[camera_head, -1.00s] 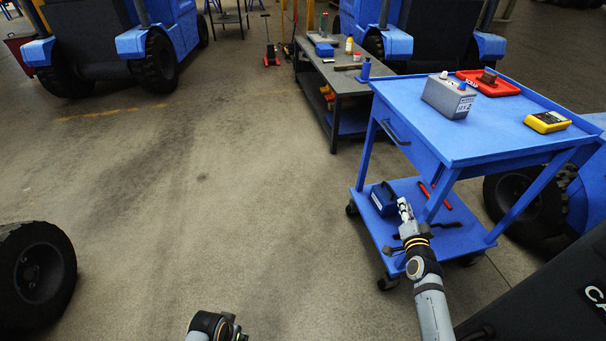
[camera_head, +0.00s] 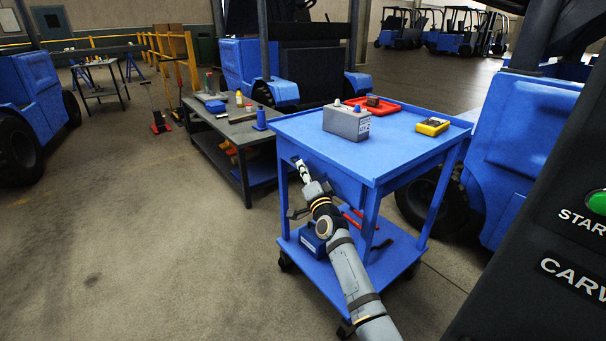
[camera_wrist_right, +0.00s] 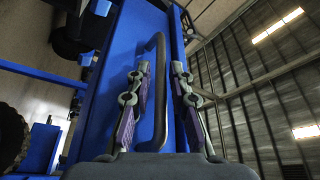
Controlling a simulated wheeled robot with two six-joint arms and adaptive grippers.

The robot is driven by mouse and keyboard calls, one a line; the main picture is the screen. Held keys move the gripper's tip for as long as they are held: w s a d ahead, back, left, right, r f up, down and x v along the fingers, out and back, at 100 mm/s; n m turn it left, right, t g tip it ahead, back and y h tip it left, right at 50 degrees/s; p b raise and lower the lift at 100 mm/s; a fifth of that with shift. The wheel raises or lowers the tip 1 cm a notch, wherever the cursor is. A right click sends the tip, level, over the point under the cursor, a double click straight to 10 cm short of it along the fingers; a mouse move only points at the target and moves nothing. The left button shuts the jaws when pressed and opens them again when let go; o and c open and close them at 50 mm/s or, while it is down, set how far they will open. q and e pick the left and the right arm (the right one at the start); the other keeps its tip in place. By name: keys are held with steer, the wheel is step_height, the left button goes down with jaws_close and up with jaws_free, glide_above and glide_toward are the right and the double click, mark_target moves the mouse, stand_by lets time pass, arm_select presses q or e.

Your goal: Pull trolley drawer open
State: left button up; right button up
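The blue trolley (camera_head: 290,124) stands right of centre in the head view. Its drawer front (camera_head: 345,183) is the blue face below the top, and I see no gap showing it open. My right gripper (camera_head: 303,171) is up against this face. In the right wrist view the dark bar handle (camera_wrist_right: 160,70) runs between the two fingers of my right gripper (camera_wrist_right: 162,82). The fingers are apart, with space visible beside the bar. In the head view the arm and gripper hide most of the handle. My left gripper is out of view.
On the trolley top are a grey box (camera_head: 346,121), a red tray (camera_head: 385,112) and a yellow meter (camera_head: 432,126). A blue case (camera_head: 312,241) lies on the lower shelf. A workbench (camera_head: 215,125) stands behind left. Floor left of the trolley is clear.

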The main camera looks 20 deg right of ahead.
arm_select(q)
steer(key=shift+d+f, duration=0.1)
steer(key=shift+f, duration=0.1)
arm_select(e)
steer(key=shift+w+r, duration=0.1)
steer(key=shift+w, duration=0.4)
jaws_close()
